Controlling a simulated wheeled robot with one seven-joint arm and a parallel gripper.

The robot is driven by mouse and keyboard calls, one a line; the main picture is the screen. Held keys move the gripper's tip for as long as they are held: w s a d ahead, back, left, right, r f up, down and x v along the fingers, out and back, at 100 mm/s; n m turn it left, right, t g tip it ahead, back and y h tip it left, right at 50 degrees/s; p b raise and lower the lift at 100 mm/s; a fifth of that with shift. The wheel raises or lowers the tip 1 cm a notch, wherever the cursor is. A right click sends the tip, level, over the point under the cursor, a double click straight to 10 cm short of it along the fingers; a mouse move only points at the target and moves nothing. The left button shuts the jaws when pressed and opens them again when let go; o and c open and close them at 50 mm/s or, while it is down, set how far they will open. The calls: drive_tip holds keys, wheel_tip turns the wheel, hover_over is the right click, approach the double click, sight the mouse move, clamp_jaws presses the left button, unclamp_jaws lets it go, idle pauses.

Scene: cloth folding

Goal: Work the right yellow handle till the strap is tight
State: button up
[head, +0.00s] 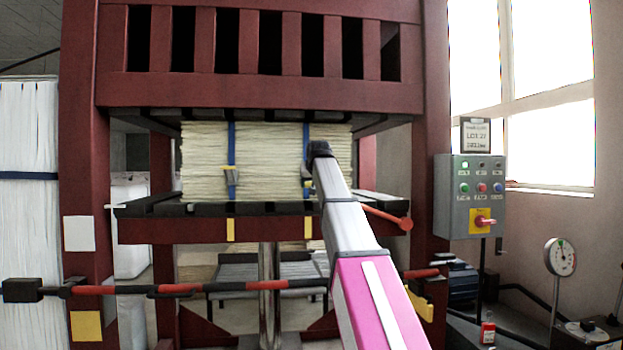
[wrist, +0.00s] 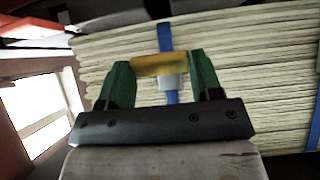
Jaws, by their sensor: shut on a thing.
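The right yellow handle (wrist: 160,64) lies between the two green fingers of my gripper (wrist: 160,75), which is shut on it. The handle sits on a pale buckle (wrist: 171,82) on the right blue strap (wrist: 165,38), which runs over the front of the stacked cloth bale (head: 270,160). In the head view my arm ends at the right strap (head: 306,136) and hides most of its handle; my gripper (head: 308,172) shows only in part. The left yellow handle (head: 231,168) sits on the left blue strap (head: 231,145), clear of my gripper. I cannot tell how tight the strap is.
The dark red press frame (head: 80,130) surrounds the bale, with a slatted beam above. A red-and-black bar (head: 200,288) crosses low in front. A control box (head: 470,196) and a dial gauge (head: 560,257) stand at right. A white wrapped stack (head: 28,230) is at left.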

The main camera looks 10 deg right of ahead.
drive_tip(key=shift+s+f, duration=0.1)
drive_tip(key=shift+f, duration=0.85)
drive_tip(key=o, duration=1.3)
drive_tip(key=v, duration=1)
drive_tip(key=shift+s+r, duration=0.2)
drive_tip(key=shift+r, duration=0.15)
